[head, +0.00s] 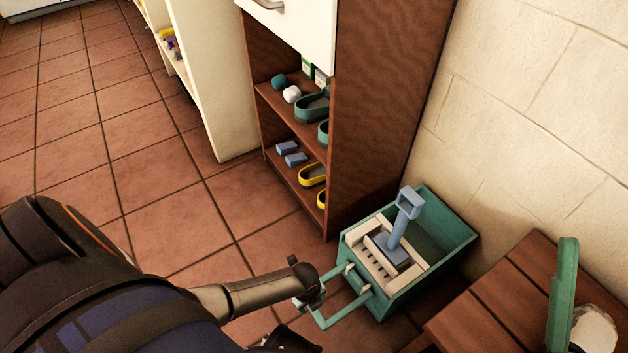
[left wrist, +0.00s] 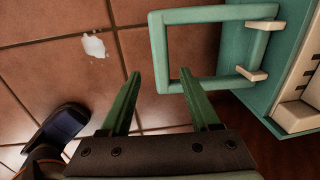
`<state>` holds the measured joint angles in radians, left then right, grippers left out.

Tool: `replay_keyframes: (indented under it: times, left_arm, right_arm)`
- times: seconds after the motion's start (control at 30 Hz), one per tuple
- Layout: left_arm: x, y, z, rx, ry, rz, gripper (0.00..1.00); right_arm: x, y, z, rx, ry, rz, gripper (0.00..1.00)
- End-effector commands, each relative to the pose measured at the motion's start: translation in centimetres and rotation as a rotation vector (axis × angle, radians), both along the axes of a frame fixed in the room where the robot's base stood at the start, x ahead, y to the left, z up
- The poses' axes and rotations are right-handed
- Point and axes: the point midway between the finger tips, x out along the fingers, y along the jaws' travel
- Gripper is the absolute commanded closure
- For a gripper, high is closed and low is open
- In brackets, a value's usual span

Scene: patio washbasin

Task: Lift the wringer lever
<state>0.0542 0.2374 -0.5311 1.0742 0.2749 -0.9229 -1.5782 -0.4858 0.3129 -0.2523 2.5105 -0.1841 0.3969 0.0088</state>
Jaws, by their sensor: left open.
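A teal mop bucket (head: 440,215) with a cream slatted wringer (head: 375,262) stands on the tiles by the wall. A teal U-shaped lever (head: 338,318) sticks out from its near side, held by cream clips. The lever (left wrist: 205,14) and part of the bucket (left wrist: 288,70) also show in the left wrist view. My left gripper (head: 311,296) is at the lever's outer left part. In the left wrist view the left gripper (left wrist: 159,73) is open, its green fingers on either side of the lever's left bar in the picture; contact cannot be told. My right gripper is not in view.
A blue piece (head: 403,222) rises from the wringer. A wooden bench (head: 490,300) with a green item (head: 562,300) is close on the right. The tiled floor at left (head: 120,190) is clear.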

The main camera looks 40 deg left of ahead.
Motion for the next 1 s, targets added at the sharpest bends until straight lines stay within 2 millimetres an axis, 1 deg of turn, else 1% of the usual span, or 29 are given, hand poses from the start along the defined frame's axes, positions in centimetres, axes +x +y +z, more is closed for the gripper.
replay_keyframes:
  times: [0.03,0.2,0.3,0.5,0.77,1.0]
  left_arm:
    - [0.1,-0.1,-1.7,-0.001,0.001,0.001,0.38]
    - [0.4,-0.2,-4.0,-0.001,-0.001,0.001,0.38]
    - [0.4,-0.2,-4.9,0.000,0.000,0.001,0.38]
    - [0.5,-0.2,-5.5,0.000,-0.001,0.001,0.38]
    - [0.5,-0.2,-5.5,0.000,-0.001,0.001,0.38]
    - [0.5,-0.2,-5.5,0.000,-0.001,0.001,0.65]
  right_arm:
    - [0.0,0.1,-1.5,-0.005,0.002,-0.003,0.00]
    - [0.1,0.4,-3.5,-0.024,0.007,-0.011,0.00]
    - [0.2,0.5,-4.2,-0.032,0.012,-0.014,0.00]
    - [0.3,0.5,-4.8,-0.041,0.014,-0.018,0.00]
    - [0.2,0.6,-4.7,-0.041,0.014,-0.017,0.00]
    - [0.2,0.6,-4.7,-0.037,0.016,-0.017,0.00]
